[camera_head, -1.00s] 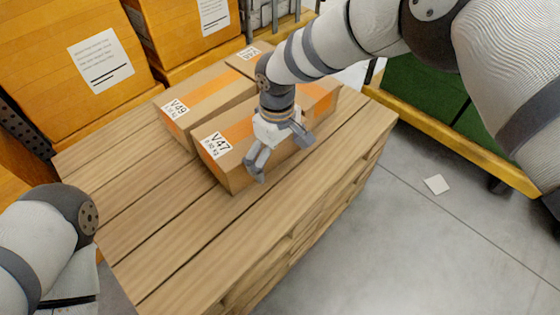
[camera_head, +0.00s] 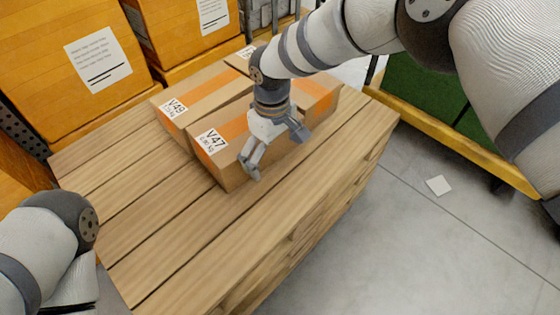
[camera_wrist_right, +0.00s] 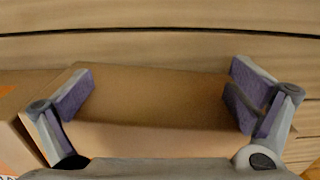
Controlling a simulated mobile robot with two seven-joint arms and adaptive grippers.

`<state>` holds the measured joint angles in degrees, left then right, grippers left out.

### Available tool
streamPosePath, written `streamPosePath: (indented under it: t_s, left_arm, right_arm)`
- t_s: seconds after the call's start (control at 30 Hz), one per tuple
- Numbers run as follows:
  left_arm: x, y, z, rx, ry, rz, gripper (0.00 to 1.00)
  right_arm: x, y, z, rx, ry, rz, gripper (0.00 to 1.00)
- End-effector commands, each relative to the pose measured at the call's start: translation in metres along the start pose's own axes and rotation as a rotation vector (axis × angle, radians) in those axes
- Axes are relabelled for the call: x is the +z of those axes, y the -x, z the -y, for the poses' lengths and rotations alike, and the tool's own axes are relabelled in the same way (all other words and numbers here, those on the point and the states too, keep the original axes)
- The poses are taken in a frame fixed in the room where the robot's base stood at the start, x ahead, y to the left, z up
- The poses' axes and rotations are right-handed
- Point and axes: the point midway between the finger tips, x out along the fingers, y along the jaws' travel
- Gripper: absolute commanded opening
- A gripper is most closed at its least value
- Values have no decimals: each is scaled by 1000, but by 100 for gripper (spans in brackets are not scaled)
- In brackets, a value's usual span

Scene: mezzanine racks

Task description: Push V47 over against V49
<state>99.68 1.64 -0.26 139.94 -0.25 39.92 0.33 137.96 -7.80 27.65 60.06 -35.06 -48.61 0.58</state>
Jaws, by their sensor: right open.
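V47 (camera_head: 228,167) is a brown cardboard box with orange tape and a white label, on a wooden slatted pallet (camera_head: 150,240). V49 (camera_head: 190,114) is a similar box directly to its upper left. Their facing sides are very close; I cannot tell whether they touch all along. My right gripper (camera_head: 276,150) is open at V47's near right side, fingers pointing down, hiding part of the box. In the right wrist view its two fingers (camera_wrist_right: 160,97) are spread across a plain cardboard face. My left arm shows at lower left; its gripper is out of view.
Another labelled box (camera_head: 243,58) stands behind V49 on the pallet. Large orange bins (camera_head: 60,90) stand along the back left. A green-decked cart with a yellow edge (camera_head: 455,120) is at right. The pallet's front and left slats are clear.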

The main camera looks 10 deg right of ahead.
Motion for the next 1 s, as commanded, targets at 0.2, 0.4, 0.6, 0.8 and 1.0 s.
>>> streamPosePath:
  t_s: [0.2, 0.4, 0.6, 0.8, 1.0]
  left_arm:
    - [-1, -3, 0, 0, 0, 4, 100]
    - [-2, -5, 0, 0, 0, 7, 100]
    - [-3, -7, 0, 0, 0, 10, 100]
    - [-2, -5, 0, 0, 0, 6, 100]
    - [4, 12, 0, 1, 0, -15, 100]
  right_arm:
    - [-4, 0, 0, 0, 0, -3, 100]
    - [-6, 0, 0, 0, 0, -5, 100]
    - [-9, 0, 0, -1, 0, -5, 100]
    - [-8, 3, 0, 1, -1, -6, 100]
    - [7, 6, 0, 2, -1, -5, 100]
